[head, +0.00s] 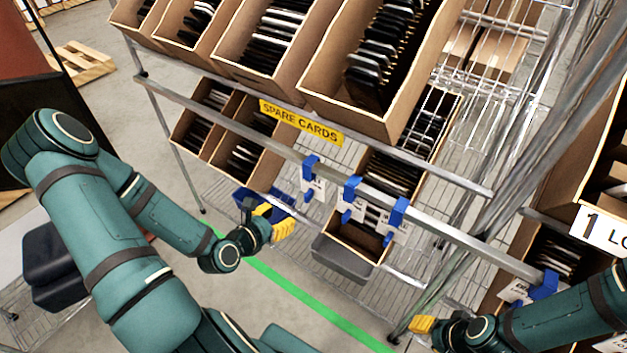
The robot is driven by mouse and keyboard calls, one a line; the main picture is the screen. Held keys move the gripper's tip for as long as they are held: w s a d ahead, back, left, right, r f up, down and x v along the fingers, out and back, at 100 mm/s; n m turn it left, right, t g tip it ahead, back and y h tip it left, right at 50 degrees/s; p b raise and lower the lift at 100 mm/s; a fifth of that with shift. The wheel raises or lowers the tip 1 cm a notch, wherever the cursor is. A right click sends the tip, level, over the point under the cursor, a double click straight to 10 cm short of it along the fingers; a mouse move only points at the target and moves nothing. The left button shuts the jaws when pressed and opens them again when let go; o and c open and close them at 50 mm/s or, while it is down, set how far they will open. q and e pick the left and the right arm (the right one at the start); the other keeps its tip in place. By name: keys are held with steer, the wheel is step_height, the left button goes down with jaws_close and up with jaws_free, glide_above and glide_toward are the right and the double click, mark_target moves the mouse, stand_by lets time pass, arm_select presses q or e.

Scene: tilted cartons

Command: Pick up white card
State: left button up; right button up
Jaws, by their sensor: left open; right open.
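Several white cards with dark print hang from blue clips on the shelf's front rail. The leftmost white card (315,186) hangs apart from a pair further right, whose middle card (354,207) is partly covered by its blue clip. Another white tag (515,291) hangs at the lower right. My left gripper (273,220) has yellow fingertips spread open and empty, left of and below the leftmost card. My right gripper (424,326) is at the bottom right, with a yellow fingertip showing. Its other finger is hard to make out. Neither gripper touches a card.
Tilted cartons (341,66) of dark cards fill the wire shelves. A yellow "SPARE CARDS" label (301,122) is on the upper rail. A blue bin (246,196) is behind my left gripper, and a grey bin (340,260) is below the cards. Metal posts stand at right.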

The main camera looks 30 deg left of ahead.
mark_target(305, 199)
arm_select(q)
steer(key=b+x, duration=0.3)
steer(key=x, duration=0.4)
steer(key=shift+f, duration=0.1)
steer(key=shift+r+b+x, duration=0.15)
steer(key=shift+b+x, duration=0.35)
steer(key=shift+x, duration=1.1)
steer(key=shift+r+b+x, duration=0.15)
steer(key=shift+b+x, duration=0.35)
steer(key=shift+x, duration=1.1)
steer(key=shift+w+d, duration=0.1)
steer(key=shift+d, duration=0.05)
jaws_close()
